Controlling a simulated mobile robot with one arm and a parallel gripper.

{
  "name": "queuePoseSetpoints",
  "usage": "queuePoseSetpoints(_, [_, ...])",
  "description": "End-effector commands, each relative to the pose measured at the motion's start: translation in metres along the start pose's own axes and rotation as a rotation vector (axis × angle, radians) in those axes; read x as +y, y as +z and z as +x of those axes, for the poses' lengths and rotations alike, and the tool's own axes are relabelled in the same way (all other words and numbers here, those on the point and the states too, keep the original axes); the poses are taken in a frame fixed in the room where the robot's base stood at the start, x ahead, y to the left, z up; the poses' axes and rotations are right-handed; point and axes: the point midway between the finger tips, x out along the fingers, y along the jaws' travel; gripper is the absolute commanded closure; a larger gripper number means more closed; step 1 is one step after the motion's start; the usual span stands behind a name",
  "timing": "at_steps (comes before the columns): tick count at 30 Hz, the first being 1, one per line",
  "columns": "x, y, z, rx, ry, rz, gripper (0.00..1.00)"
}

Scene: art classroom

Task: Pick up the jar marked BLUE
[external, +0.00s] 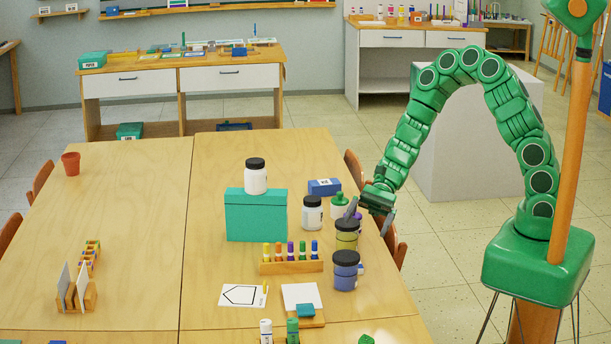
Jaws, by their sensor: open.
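A blue jar (345,278) with a dark lid stands upright near the right edge of the wooden table; I cannot read a mark on it. An olive-yellow jar (346,241) with a dark lid stands just behind it. My gripper (371,217) is open and empty, fingers pointing down. It is above and to the right of the blue jar, close to the yellow jar's lid. One finger appears near or over that lid; I cannot tell whether it touches.
White jars stand behind (312,220) and on a teal box (256,217). A green-capped bottle (339,208) is by my gripper. A marker rack (291,266) lies left of the blue jar, a wooden block with a card (302,297) in front. The table's left half is mostly clear.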

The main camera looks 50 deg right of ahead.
Motion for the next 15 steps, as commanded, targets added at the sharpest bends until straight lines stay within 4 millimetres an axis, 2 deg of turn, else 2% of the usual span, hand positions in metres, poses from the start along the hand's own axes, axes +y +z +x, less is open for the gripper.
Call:
queuePoseSetpoints(1, [-0.001,-0.012,0.006,-0.001,-0.013,0.047,0.00])
queuePoseSetpoints(6, [-0.005,-0.044,0.020,0.004,-0.057,0.183,0.00])
queuePoseSetpoints(10, [-0.006,-0.062,0.027,0.012,-0.079,0.251,0.00])
queuePoseSetpoints(15, [-0.005,-0.073,0.030,0.018,-0.091,0.289,0.00])
